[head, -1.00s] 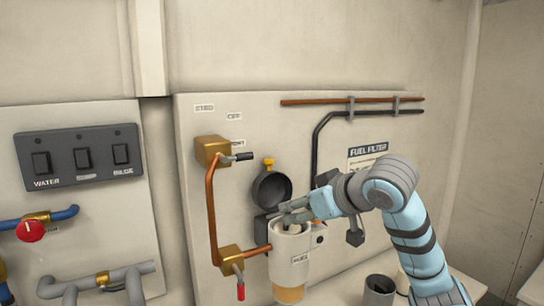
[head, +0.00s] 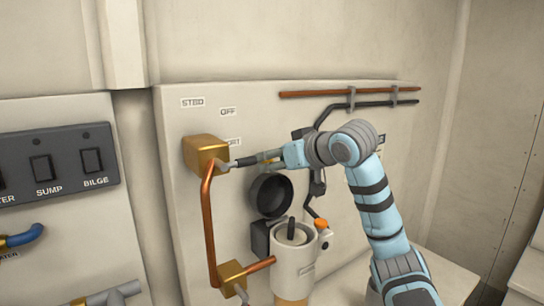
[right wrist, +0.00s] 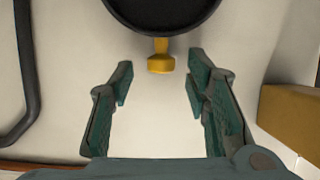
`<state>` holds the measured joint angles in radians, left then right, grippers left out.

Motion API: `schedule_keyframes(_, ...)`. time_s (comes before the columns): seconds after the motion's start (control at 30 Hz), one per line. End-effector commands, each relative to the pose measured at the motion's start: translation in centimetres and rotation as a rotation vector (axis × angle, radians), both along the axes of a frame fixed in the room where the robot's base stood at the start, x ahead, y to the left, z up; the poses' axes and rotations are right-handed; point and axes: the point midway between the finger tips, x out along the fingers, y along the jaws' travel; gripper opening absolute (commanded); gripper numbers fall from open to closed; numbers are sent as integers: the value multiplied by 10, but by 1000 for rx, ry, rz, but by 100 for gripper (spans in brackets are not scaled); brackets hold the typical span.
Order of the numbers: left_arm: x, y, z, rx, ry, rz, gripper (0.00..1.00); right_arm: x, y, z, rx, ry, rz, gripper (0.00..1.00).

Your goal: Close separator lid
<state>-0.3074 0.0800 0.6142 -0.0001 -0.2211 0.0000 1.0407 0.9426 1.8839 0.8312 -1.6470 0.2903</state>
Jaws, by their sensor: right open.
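The separator (head: 293,268) is a pale cylinder on the wall panel, its top open and a dark rod standing inside. Its round black lid (head: 269,194) stands swung up behind the opening. The lid's edge also shows at the top of the right wrist view (right wrist: 160,12), with its yellow knob (right wrist: 160,62) pointing towards my gripper. My right gripper (head: 258,158) is open above the lid. In the wrist view the knob lies ahead, between the lines of the fingers, apart from both. In the head view the gripper hides the knob. My left gripper is not in view.
A brass valve (head: 205,153) with a black-gripped lever sits just left of my right gripper, very close to its fingertips in the head view. A copper pipe (head: 209,225) runs down from it. A black pipe (head: 335,108) bends down behind my arm. A switch panel (head: 60,165) is left.

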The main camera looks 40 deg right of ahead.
Motion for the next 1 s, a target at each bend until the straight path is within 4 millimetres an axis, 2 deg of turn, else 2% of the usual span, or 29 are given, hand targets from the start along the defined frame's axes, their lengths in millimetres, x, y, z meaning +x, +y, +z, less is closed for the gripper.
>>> schedule_keyframes(0.17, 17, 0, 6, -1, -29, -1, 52, 16, -1, -6, -1, 1, 0, 44)
schedule_keyframes(0.37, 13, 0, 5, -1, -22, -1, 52, 16, -1, -7, -2, 0, 1, 44)
schedule_keyframes(0.63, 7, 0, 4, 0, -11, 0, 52, 16, 0, -7, -1, 0, 2, 2)
schedule_keyframes(1.0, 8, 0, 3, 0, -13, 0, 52, 17, 2, -7, -2, -9, 6, 0)
